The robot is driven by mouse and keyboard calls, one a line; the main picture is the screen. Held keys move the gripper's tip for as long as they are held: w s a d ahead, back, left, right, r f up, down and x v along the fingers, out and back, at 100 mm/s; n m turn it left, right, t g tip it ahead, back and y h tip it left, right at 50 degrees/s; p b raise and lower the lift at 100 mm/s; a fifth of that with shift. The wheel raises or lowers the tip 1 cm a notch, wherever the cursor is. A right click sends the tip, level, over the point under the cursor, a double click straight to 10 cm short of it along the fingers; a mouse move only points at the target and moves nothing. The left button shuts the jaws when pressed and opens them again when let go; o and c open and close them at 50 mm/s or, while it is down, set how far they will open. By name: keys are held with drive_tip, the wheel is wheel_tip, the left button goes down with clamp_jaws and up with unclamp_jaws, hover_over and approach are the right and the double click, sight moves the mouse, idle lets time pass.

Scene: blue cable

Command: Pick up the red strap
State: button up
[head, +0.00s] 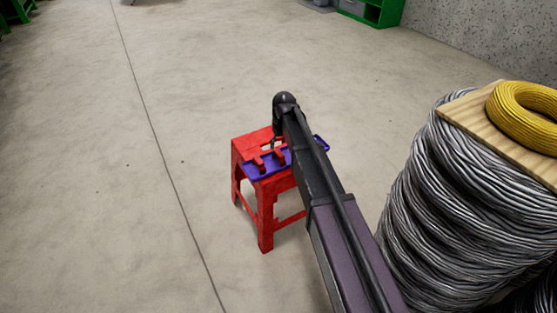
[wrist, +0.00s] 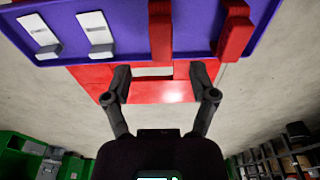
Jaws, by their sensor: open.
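Two red straps lie on a purple tray (head: 255,171) on a red stool (head: 264,212). In the head view one red strap (head: 259,164) is at the left and the other red strap (head: 280,157) is nearer my arm. In the wrist view one red strap (wrist: 160,30) is near the top middle, and the other red strap (wrist: 234,30) is to its right. My gripper (wrist: 164,82) is open and empty, with the fingers apart over the red stool top, short of the tray edge. The head view mostly hides the gripper behind my arm.
In the wrist view two white pieces sit on the tray's left part, a left one (wrist: 39,35) and a right one (wrist: 95,34). A large grey cable coil (head: 450,200) with a board and a yellow coil (head: 528,115) stands right of my arm. Floor left of the stool is clear.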

sight(279, 153)
drive_tip(key=shift+f, duration=0.3)
drive_tip(key=shift+w+a+f+b, duration=0.1)
drive_tip(key=shift+a+f+b, duration=0.05)
drive_tip(key=shift+f+b, duration=1.15)
drive_tip(key=shift+w+a+f+b, duration=0.1)
drive_tip(key=shift+f+b, duration=1.1)
drive_tip(key=shift+b, duration=0.15)
drive_tip(key=c, duration=0.9)
